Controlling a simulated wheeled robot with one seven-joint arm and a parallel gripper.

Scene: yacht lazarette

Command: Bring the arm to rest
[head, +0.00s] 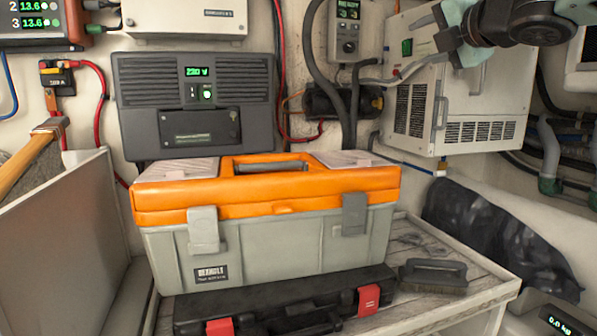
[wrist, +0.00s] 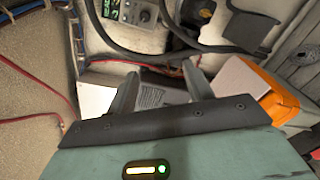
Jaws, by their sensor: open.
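In the wrist view my gripper (wrist: 160,95) is open, its two grey fingers apart with nothing held between them. In the head view only part of my arm shows at the top right, in front of the white vented unit; the fingers are not seen there. In the wrist view a pale box-like surface lies beyond the fingers, and the orange edge of the toolbox (wrist: 270,95) shows to the right.
An orange and grey toolbox (head: 270,245) stands on a wooden bench (head: 415,245), behind a black case (head: 285,305). A brush (head: 433,276) lies to the right. A white vented unit (head: 420,95) and hanging cables are close to my arm. A black bag (head: 500,235) lies at right.

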